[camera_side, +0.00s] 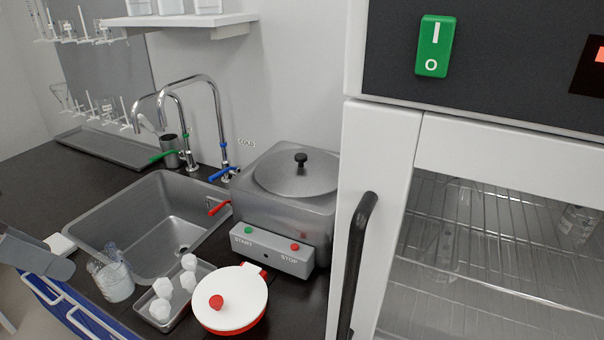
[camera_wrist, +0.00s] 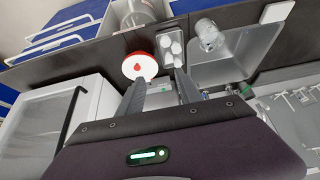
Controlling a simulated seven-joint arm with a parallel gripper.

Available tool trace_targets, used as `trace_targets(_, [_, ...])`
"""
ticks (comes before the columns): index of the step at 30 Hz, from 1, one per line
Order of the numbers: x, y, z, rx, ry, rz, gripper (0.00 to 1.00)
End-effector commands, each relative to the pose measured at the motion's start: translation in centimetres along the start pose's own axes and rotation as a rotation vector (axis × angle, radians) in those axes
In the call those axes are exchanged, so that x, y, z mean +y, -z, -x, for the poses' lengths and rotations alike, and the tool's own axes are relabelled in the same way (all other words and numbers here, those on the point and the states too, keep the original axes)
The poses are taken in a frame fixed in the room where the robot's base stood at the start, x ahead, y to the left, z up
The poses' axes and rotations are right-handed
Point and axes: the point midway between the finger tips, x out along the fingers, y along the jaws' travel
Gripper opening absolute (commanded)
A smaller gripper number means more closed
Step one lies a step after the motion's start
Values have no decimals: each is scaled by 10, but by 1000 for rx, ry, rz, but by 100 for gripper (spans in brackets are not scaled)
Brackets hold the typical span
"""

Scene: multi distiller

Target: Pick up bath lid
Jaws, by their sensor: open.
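The bath lid (camera_side: 284,183) is a round, domed steel cover with a black knob (camera_side: 301,158). It sits on top of the square steel water bath (camera_side: 255,215) in the side view. The bath has a front panel with green START and red STOP buttons. My gripper (camera_wrist: 162,88) shows in the wrist view with its two grey fingers spread apart and nothing held between them. I cannot make out the lid in the wrist view, where the gripper body covers much of the lower part. The gripper's distance from the lid cannot be told.
A cabinet with a black handle (camera_side: 358,255) stands close at right.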

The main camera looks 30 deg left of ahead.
Motion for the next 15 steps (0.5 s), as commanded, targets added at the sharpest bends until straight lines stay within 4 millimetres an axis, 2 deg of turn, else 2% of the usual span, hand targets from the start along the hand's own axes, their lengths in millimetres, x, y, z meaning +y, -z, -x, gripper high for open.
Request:
trace_targets(10, [-1, 3, -1, 3, 4, -2, 52])
trace_targets(11, [-2, 10, -2, 11, 12, -5, 52])
trace_targets(13, [-8, 43, -11, 46, 46, -24, 52])
trace_targets(14, [-10, 64, -17, 70, 64, -39, 52])
trace_targets(15, [-14, 98, -29, 111, 87, -66, 52])
